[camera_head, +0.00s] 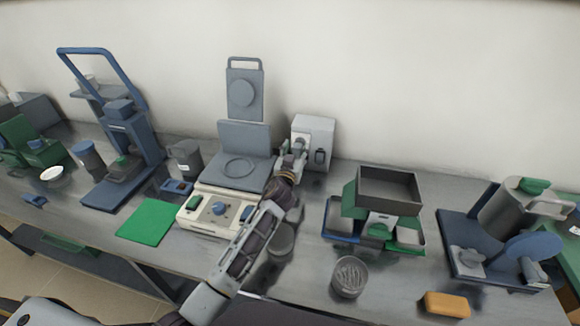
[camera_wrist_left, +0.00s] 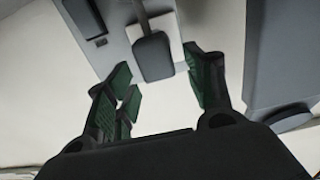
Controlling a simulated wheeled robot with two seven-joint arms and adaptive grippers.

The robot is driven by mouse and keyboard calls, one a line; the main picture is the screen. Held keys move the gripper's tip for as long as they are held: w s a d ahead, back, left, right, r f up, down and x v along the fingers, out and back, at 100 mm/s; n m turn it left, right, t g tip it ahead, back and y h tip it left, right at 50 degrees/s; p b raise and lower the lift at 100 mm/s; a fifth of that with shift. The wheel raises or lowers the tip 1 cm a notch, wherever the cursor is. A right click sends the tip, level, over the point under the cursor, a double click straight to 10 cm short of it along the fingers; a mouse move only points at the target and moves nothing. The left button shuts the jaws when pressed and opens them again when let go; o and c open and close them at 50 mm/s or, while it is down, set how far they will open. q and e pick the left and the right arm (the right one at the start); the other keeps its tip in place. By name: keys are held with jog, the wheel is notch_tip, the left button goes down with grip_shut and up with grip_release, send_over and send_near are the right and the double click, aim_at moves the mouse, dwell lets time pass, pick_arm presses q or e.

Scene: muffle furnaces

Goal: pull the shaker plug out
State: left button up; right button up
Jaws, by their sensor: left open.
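The dark grey plug (camera_wrist_left: 153,57) sits in a white socket plate (camera_wrist_left: 174,38) on a light grey wall box (camera_head: 318,130). A cord runs from the plug toward the top of the left wrist view. My left gripper (camera_head: 291,152) is in front of the box, beside the plug. In the left wrist view its green-padded fingers (camera_wrist_left: 163,88) are spread apart, with the plug ahead between the fingertips and not gripped. The gripper partly hides the plug in the head view. My right gripper is not in view.
A dark switch (camera_head: 320,156) is on the same box. A beige machine (camera_head: 203,216) with a blue knob and raised grey lid stands left of my arm. A sieve-like tray unit (camera_head: 388,188) stands to the right. A grey cup (camera_head: 348,278) and orange block (camera_head: 446,305) lie nearer.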

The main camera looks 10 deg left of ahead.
pick_arm(q)
jog(key=s, duration=1.1)
jog(key=shift+s, duration=0.2)
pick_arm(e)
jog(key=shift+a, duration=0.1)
pick_arm(q)
jog(key=shift+r, duration=0.1)
dwell(0.7)
notch_tip(320, 180, up, 10)
jog(key=p, duration=0.9)
jog(key=shift+p, duration=0.4)
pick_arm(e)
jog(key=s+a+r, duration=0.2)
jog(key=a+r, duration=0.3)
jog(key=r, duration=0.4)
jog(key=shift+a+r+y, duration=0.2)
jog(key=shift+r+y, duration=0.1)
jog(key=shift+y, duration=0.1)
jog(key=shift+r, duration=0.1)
